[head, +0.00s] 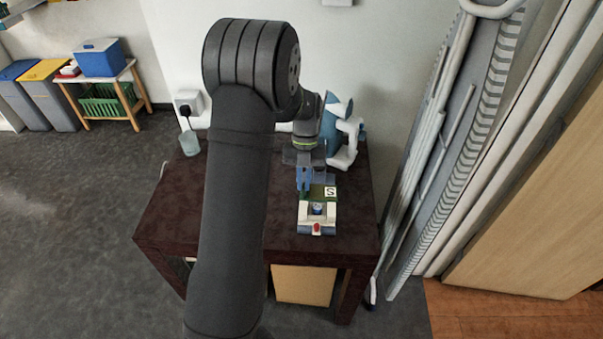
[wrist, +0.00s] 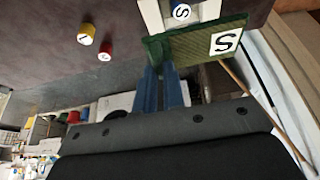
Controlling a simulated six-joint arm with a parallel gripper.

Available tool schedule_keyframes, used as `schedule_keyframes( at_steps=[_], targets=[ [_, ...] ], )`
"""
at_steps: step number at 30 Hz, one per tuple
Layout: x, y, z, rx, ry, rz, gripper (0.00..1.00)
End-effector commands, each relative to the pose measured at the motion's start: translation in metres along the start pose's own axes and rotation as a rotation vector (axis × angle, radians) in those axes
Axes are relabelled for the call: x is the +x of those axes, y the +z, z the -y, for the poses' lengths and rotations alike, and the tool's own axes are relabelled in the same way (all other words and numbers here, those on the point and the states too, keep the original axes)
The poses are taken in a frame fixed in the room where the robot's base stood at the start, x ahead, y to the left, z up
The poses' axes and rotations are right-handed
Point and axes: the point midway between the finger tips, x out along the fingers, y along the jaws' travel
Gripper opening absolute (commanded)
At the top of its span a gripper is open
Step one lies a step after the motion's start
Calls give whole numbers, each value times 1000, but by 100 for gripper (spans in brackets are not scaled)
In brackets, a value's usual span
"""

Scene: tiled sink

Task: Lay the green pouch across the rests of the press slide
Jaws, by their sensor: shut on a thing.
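The green pouch (wrist: 195,45), a flat panel with a white "S" label, is at the tips of my gripper's blue fingers (wrist: 162,72) in the wrist view. My gripper is shut on it near its left part. In the head view my gripper (head: 304,184) points down, and the pouch (head: 317,188) shows at the back of the pale press slide (head: 304,218). Whether the pouch touches the rests I cannot tell.
The slide stands on a dark red-brown table (head: 353,225). A white and blue machine (head: 342,135) stands close behind. A clear cup (head: 189,143) is at the back left. The wrist view shows a yellow cylinder (wrist: 87,34) and a red one (wrist: 105,51).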

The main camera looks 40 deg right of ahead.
Motion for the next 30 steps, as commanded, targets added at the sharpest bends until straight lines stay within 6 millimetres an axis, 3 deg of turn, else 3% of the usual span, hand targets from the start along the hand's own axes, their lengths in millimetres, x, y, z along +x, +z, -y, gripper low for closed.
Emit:
schedule_keyframes(
  at_steps=[13, 30],
  targets=[
    [42, 17, 0, -6, 1, 0, 0],
    [48, 20, 0, -7, 1, 1, 0]
  ],
)
